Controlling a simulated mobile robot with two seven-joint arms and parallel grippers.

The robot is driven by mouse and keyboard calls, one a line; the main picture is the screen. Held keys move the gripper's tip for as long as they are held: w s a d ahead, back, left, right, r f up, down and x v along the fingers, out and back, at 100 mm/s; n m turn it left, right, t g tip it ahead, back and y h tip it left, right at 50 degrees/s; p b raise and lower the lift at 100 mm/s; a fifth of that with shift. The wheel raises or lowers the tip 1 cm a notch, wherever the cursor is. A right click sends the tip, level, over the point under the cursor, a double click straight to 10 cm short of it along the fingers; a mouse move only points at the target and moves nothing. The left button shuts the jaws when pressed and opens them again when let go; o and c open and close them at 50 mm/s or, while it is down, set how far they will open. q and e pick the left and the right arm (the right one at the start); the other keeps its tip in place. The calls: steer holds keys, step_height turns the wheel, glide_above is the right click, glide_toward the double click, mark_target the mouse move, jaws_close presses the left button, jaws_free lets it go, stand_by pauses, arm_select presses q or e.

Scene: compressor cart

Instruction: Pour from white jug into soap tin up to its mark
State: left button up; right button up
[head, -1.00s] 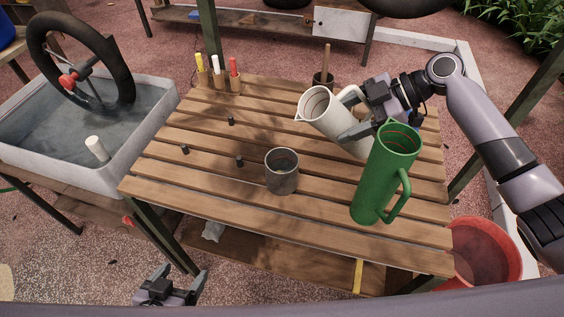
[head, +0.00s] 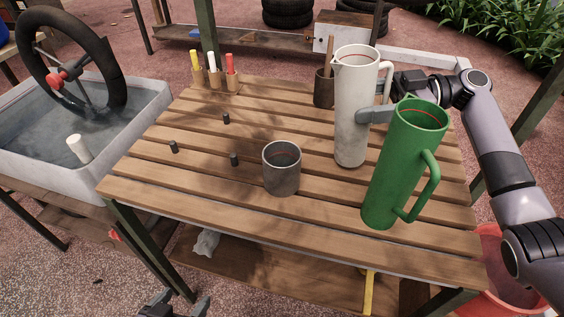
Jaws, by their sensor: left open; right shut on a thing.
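The white jug (head: 352,120) stands upright behind the green jug, with its spout to the left and a red line inside its rim. My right gripper (head: 375,116) is shut on it from the right; the green jug hides part of the grip. I cannot tell whether the jug's base touches the table. The grey metal soap tin (head: 281,172) stands upright on the slats, left of the white jug and apart from it. A red mark shows inside the tin. My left gripper (head: 178,309) is open and empty at the bottom edge, below the table front, partly cut off.
A green jug (head: 396,170) stands right of the tin, close in front of the white jug. Small dark pegs (head: 234,159) stand on the left slats. A marker holder (head: 215,79) and a brown pot (head: 324,90) are at the back. A water trough (head: 150,120) is at left.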

mark_target(374, 79)
steer(key=shift+d+f+m+y+b, duration=0.1)
steer(key=shift+f+m+y+b, duration=0.2)
steer(key=shift+y+b, duration=0.55)
steer(key=shift+r+p, duration=0.65)
steer(key=shift+r, duration=1.95)
